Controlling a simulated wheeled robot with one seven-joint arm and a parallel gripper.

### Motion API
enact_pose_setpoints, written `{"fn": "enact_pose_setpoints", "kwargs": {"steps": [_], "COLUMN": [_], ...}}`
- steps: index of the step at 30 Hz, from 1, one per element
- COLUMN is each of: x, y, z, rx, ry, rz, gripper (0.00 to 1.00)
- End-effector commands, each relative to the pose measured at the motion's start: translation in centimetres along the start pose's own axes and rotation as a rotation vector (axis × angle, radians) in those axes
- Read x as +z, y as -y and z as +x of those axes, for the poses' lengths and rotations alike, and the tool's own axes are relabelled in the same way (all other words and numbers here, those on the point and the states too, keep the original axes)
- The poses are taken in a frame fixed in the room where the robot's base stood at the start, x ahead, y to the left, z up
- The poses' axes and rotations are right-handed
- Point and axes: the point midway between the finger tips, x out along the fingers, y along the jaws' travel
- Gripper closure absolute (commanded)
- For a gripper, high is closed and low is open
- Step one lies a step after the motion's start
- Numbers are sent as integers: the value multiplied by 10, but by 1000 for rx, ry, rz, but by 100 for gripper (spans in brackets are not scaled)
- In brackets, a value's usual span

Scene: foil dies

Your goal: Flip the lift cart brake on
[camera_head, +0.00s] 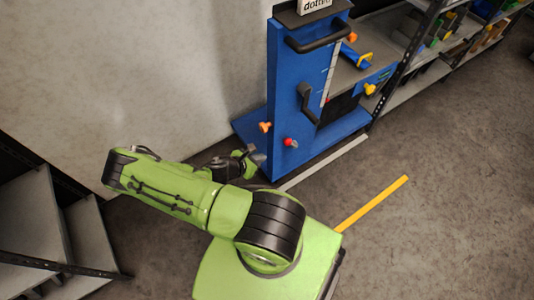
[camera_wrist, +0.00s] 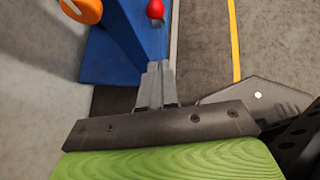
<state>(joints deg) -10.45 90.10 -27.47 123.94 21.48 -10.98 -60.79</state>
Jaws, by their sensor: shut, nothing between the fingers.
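The blue lift cart (camera_head: 282,95) stands against the wall, with black handles on its front. A red knob (camera_head: 290,142) sits low on its front panel, and an orange knob (camera_head: 265,127) sticks out at its lower left side. The frames do not make plain which of these is the brake. My gripper (camera_head: 258,158) is low beside the cart's lower left, apart from both knobs. In the wrist view my gripper (camera_wrist: 157,68) is shut and empty, fingertips together. The red knob (camera_wrist: 156,9) lies ahead of the tips, and the orange knob (camera_wrist: 82,10) is further left, partly cut off.
Grey steps (camera_head: 40,225) stand at the lower left. Shelving (camera_head: 425,60) with bins runs along the right back. A grey floor strip (camera_head: 325,162) and a yellow strip (camera_head: 372,204) mark the floor before the cart. The floor at right is clear.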

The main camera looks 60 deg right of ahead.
Motion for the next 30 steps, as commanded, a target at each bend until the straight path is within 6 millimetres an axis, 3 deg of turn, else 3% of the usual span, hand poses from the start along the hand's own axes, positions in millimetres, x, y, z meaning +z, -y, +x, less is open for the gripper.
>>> {"fn": "enact_pose_setpoints", "kwargs": {"steps": [3, 11, 12, 18, 30], "x": [-3, -2, 7, 26, 32], "y": [1, 1, 1, 0, 1], "z": [30, 86, 90, 105, 106], "rx": [-3, -2, -3, -1, -1], "ry": [2, 2, 2, 1, 1], "rz": [1, 2, 5, 2, 0], "gripper": [100, 100, 100, 100, 100]}}
